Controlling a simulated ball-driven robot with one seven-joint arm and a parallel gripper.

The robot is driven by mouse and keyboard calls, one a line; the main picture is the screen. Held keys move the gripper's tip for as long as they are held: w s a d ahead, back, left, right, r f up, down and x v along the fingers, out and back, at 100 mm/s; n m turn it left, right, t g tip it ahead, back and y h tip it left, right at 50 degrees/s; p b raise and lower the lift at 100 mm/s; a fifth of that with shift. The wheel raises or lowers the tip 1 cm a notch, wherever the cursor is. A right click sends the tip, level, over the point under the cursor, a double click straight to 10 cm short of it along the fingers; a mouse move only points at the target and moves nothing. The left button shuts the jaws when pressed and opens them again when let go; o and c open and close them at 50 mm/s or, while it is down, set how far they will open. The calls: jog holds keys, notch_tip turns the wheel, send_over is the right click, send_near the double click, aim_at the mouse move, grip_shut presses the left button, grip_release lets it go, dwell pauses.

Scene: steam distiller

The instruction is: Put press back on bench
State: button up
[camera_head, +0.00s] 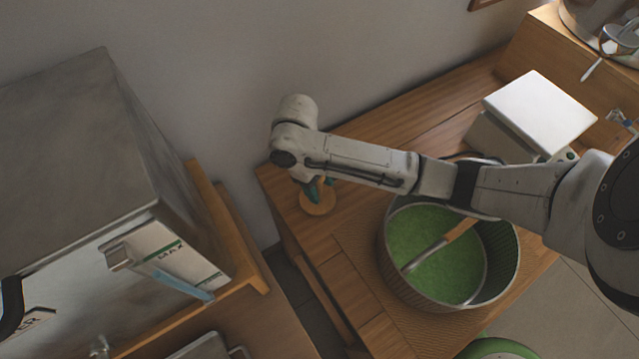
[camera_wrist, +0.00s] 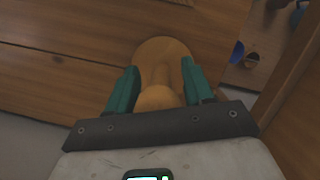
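The press is a wooden disc with a knobbed handle. In the head view the press (camera_head: 318,206) is at the near-left corner of the wooden bench (camera_head: 352,240), below my gripper (camera_head: 318,188), and appears to rest flat on it. In the wrist view the press (camera_wrist: 160,52) shows its round base beyond the fingertips, with its handle and knob between the two teal fingers. My gripper (camera_wrist: 158,64) is open around the handle, with narrow gaps on both sides. Whether a finger touches the knob is hard to tell.
A large metal pot (camera_head: 398,268) with green contents and a wooden-handled tool stands on the bench to the right. A white-topped box (camera_head: 540,108) is behind it. A big metal distiller (camera_head: 75,150) stands at left, across a gap from the bench. The wall is close behind.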

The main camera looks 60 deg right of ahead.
jog(key=shift+o, duration=0.8)
jog(key=p+v, duration=0.2)
jog(key=v, duration=1)
jog(key=shift+p, duration=0.4)
